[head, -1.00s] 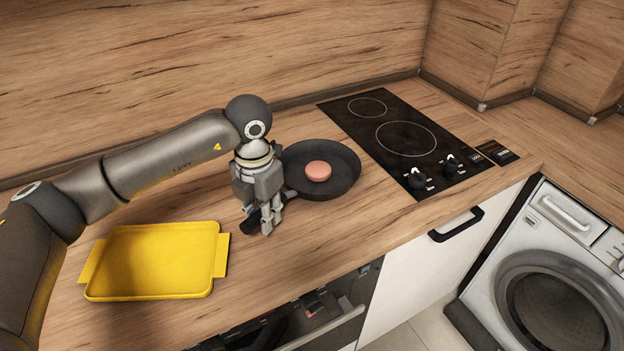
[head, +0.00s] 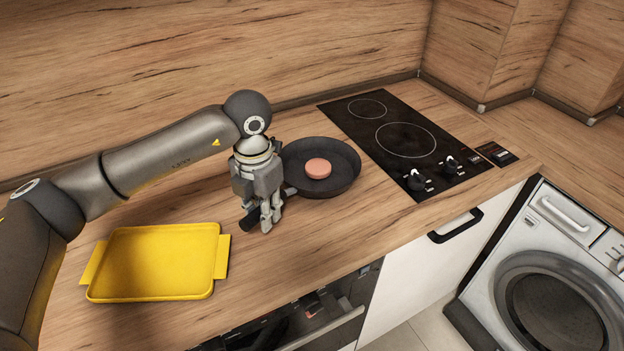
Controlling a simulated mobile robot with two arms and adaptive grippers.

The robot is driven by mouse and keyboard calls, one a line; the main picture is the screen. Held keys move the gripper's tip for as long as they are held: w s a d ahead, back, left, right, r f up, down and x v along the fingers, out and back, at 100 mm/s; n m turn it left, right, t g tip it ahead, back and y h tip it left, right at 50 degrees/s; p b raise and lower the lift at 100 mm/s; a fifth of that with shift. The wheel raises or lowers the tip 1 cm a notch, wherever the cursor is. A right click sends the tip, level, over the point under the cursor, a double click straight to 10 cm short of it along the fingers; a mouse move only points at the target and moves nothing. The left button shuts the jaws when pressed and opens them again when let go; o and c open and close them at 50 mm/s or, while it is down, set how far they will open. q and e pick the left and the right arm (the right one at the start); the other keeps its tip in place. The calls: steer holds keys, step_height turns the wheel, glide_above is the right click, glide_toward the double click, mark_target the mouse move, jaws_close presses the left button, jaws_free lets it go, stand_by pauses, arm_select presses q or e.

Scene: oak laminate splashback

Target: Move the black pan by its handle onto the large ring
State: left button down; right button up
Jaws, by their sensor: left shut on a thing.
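The black pan (head: 335,183) rests on the wooden counter, left of the cooktop, with a round pink patty (head: 318,168) in it. Its handle points down and left toward the counter front. My left gripper (head: 267,217) points down and is shut on the pan's handle, whose end (head: 248,222) sticks out left of the fingers. The gripper hides part of the handle. The large ring (head: 406,139) is marked on the black cooktop, right of the pan, and is bare. My right gripper does not show.
A yellow tray (head: 118,291) lies on the counter at the left. The cooktop (head: 374,127) also bears a smaller ring (head: 367,108) at the back and two knobs (head: 417,180) near its front. The wooden splashback (head: 330,45) stands behind.

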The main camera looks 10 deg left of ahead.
arm_select(q)
steer(key=shift+r+p, duration=0.9)
steer(key=shift+r, duration=1.05)
